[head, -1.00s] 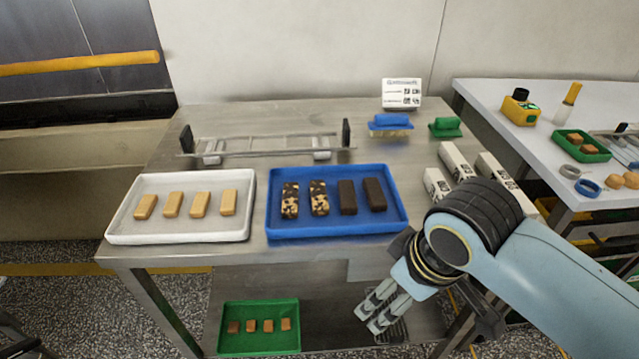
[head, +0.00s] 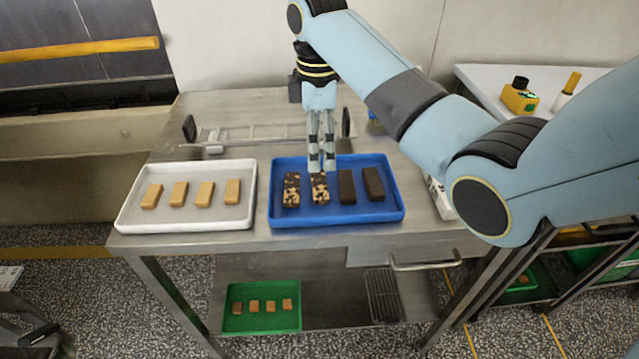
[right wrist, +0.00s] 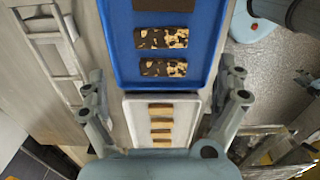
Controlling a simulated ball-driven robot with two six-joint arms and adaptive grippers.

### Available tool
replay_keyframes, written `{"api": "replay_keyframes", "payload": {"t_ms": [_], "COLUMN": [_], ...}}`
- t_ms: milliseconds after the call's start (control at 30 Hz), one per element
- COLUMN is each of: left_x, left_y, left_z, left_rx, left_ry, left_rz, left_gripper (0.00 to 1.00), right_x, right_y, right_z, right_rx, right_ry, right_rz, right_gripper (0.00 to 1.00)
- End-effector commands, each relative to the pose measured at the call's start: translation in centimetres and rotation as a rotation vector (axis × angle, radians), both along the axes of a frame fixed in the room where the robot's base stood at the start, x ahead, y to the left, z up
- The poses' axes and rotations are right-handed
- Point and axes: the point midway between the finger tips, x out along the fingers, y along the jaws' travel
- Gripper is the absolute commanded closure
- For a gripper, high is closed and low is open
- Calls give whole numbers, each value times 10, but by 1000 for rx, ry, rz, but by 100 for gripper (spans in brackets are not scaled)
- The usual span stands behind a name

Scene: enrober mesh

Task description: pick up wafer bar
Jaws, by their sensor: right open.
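Several plain tan wafer-like bars (head: 178,194) lie in a row in the white tray (head: 130,224); they also show in the right wrist view (right wrist: 161,124). The blue tray (head: 335,219) holds two speckled bars, left (head: 291,190) and right (head: 320,189), and two dark bars (head: 347,186). My right gripper (head: 322,168) points down over the back of the blue tray, its tips by the right speckled bar. In the right wrist view its fingers (right wrist: 165,96) are spread wide with nothing held. I cannot tell whether the tips touch the bar. My left gripper is not in view.
A metal rack (head: 240,134) stands behind the trays. A green tray (head: 262,325) with several small bars sits on the lower shelf. My right arm hides much of the table's right side. A side table (head: 481,82) with a yellow item (head: 519,98) stands at the right.

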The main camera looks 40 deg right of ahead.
Motion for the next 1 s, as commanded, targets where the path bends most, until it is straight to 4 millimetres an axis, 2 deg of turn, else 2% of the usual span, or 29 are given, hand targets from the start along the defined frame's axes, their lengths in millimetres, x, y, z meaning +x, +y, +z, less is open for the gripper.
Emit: {"api": "replay_keyframes", "payload": {"t_ms": [200, 433, 633, 767, 967, 1000], "left_x": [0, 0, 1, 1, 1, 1], "left_y": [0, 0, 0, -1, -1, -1], "left_z": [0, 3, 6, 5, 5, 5], "left_rx": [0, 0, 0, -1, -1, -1], "left_ry": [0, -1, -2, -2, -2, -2], "left_rz": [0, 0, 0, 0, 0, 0], "left_gripper": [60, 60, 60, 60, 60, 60], "right_x": [-1, -3, -4, -3, -3, -3], "right_y": [0, 0, -1, -1, -1, -1], "right_z": [-36, -57, -89, -98, -98, -98], "right_rx": [0, 0, 0, 0, 0, 0], "right_ry": [4, 4, 2, 0, -1, -1], "right_rz": [0, -1, -1, 0, -1, -1], "right_gripper": [0, 0, 0, 0, 0, 5]}}
